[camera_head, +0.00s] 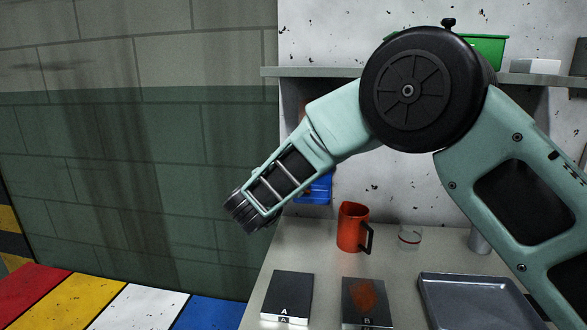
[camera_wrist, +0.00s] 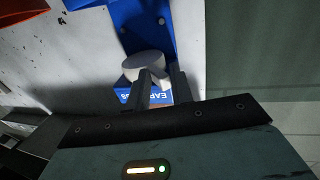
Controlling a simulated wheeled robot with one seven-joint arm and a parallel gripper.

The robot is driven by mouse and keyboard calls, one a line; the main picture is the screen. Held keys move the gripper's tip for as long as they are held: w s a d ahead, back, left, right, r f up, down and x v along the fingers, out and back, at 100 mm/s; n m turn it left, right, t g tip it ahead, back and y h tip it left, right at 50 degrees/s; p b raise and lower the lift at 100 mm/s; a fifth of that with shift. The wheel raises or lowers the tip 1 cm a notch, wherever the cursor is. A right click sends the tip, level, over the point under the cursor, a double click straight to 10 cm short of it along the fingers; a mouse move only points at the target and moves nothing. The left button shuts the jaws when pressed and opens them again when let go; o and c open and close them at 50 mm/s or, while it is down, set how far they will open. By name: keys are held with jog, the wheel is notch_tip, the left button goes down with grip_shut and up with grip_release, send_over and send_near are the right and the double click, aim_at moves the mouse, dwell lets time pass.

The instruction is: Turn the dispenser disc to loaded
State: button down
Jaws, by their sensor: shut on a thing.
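The dispenser (camera_wrist: 140,22) is a blue panel on the pale wall in the wrist view, with partly hidden "EAR..." lettering near my fingers. A light grey disc (camera_wrist: 143,62) sits on its front. My gripper (camera_wrist: 161,74) is at the disc, its two dark fingers close together on either side of a part of it. The gripped part is mostly hidden between the fingers, and the disc's setting cannot be read. In the head view the blue dispenser (camera_head: 318,190) shows only partly behind my arm, and my fingertips are hidden.
An orange-red jug (camera_head: 351,228), a clear cup (camera_head: 410,237), black plates marked A (camera_head: 289,292) and B (camera_head: 367,299), and a grey tray (camera_head: 478,279) are on the bench. A shelf (camera_head: 330,72) runs above. Coloured floor or surface panels (camera_head: 85,300) lie to the left.

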jog(key=c, duration=1.5)
grip_release()
jog(key=shift+w+a+r, duration=0.15)
jog(key=shift+w+r, duration=0.2)
jog(key=shift+w, duration=0.05)
jog(key=shift+o, duration=0.3)
jog(key=shift+w+f, duration=0.15)
jog(key=shift+w, duration=0.05)
jog(key=shift+a, duration=0.1)
jog(key=b+v, duration=0.2)
jog(key=v, duration=1.5)
jog(key=shift+s, duration=0.4)
jog(key=shift+y, duration=0.3)
